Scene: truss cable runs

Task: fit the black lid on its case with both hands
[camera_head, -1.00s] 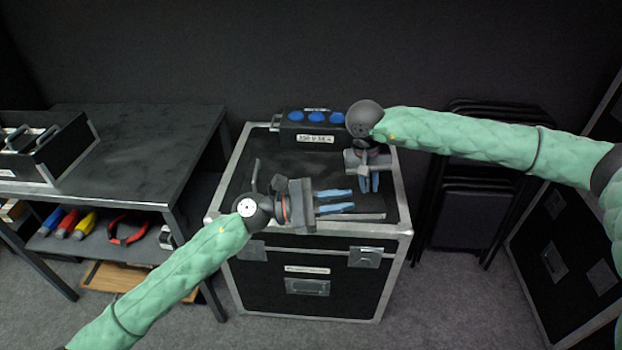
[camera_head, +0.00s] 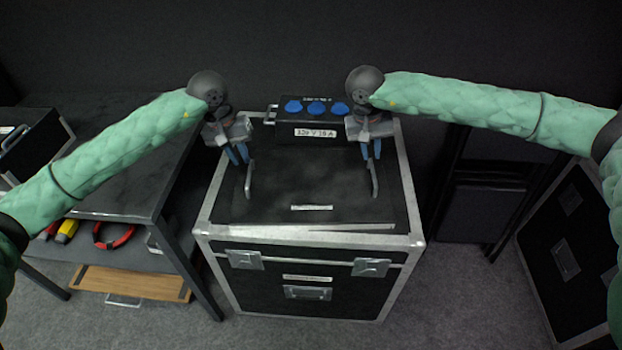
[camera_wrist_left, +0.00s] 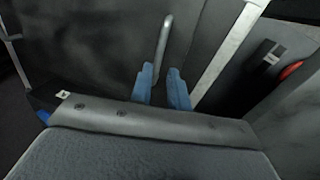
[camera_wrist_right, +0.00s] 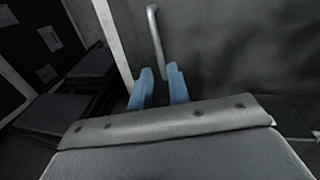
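The black lid (camera_head: 312,185) lies on top of the black case (camera_head: 305,270) with silver edges. A pale, uneven strip shows along the lid's front edge, so it looks slightly askew. The lid has a bar handle at the left (camera_head: 249,180) and one at the right (camera_head: 375,180). My left gripper (camera_head: 238,157) is open at the far end of the left handle, which shows between its blue fingers in the left wrist view (camera_wrist_left: 163,40). My right gripper (camera_head: 371,152) is open at the right handle, which shows between its fingers in the right wrist view (camera_wrist_right: 155,40). Contact is unclear.
A black power box (camera_head: 307,125) with blue sockets stands at the back of the case. A dark bench (camera_head: 130,195) with tools on its lower shelf is at left. Folded chairs (camera_head: 480,200) and another case (camera_head: 565,250) are at right.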

